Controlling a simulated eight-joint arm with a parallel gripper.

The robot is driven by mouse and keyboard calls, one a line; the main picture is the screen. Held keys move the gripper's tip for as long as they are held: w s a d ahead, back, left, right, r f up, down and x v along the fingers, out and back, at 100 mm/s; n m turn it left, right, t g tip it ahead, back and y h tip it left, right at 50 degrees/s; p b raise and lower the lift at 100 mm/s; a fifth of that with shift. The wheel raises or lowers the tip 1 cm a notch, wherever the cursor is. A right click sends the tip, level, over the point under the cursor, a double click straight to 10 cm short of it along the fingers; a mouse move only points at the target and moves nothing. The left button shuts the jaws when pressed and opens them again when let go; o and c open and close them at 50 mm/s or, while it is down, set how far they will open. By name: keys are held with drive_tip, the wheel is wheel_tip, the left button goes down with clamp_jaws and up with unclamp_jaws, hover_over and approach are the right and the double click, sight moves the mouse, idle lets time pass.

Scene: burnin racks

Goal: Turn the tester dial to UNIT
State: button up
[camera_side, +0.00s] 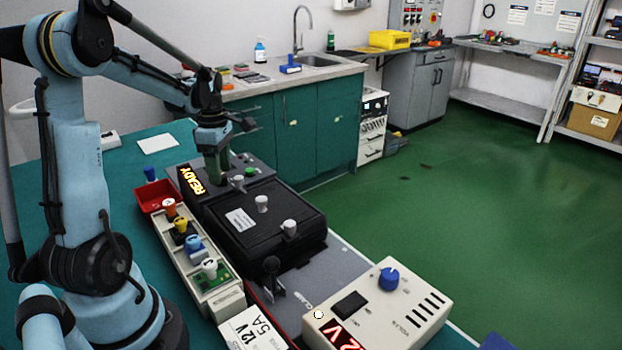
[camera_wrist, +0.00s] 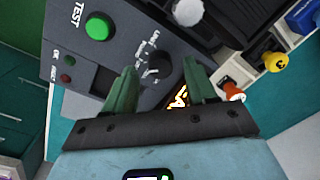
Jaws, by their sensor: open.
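The tester (camera_side: 215,197) is a dark grey box with a lit READY display (camera_side: 192,181) and a green button (camera_side: 250,170). In the wrist view, the green button (camera_wrist: 98,27) sits beside the word TEST. The black dial (camera_wrist: 154,66) is on the same panel, with small lettering around it that I cannot read surely. My gripper (camera_wrist: 161,82) is open, its two green fingers apart on either side of the dial as seen from the wrist. In the side view my gripper (camera_side: 217,178) points down over the panel and hides the dial. Contact cannot be told.
A black box (camera_side: 262,225) with pale knobs lies right in front of the tester. A rack (camera_side: 190,262) of coloured plugs and a red bin (camera_side: 158,198) stand to its left. A beige supply (camera_side: 385,315) with a blue knob is nearer the camera. Green bench (camera_side: 120,165) lies free behind.

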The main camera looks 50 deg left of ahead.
drive_tip(key=shift+f, duration=0.6)
clamp_jaws()
